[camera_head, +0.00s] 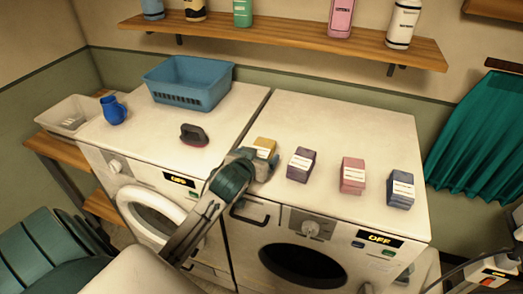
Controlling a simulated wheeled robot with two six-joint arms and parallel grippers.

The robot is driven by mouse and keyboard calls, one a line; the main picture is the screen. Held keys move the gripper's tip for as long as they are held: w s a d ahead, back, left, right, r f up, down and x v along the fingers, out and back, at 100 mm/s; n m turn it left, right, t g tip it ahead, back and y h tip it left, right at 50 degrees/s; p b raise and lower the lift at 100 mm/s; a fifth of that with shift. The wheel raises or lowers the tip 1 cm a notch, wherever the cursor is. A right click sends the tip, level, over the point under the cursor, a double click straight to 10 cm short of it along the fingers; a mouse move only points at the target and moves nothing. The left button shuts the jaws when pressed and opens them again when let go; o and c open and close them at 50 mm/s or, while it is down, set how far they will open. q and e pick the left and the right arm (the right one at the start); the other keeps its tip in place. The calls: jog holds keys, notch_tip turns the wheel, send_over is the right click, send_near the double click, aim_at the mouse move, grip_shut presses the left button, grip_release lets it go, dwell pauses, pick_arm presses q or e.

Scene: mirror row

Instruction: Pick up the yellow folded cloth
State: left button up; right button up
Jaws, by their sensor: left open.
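The yellow folded cloth (265,145) lies on top of the right-hand washing machine, near its left edge, with a white band or label on it. It is the leftmost in a row of small folded cloths. My left gripper (260,163) is open, right at the near side of the yellow cloth, and hides part of its lower edge. I cannot tell whether the fingers touch or straddle it. My right gripper does not show.
Purple (301,165), pink (352,175) and blue (401,188) folded cloths continue the row to the right. On the left machine stand a blue basket (190,82), a blue mug (114,110) and a dark brush-like object (193,135). A wooden shelf (290,37) with bottles hangs above.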

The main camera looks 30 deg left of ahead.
aim_at(261, 149)
pick_arm(q)
jog(key=p+x, duration=0.1)
jog(key=x, duration=0.1)
jog(key=p+x, duration=0.2)
jog(key=shift+w+a+f, duration=0.1)
jog(key=shift+w+a, duration=0.15)
jog(key=shift+a, duration=0.25)
jog(key=shift+w+a+f, duration=0.1)
jog(key=shift+w+f, duration=0.25)
jog(key=shift+w, duration=0.1)
jog(key=shift+w+f, duration=0.1)
jog(key=shift+c, duration=0.3)
jog(key=c, duration=1)
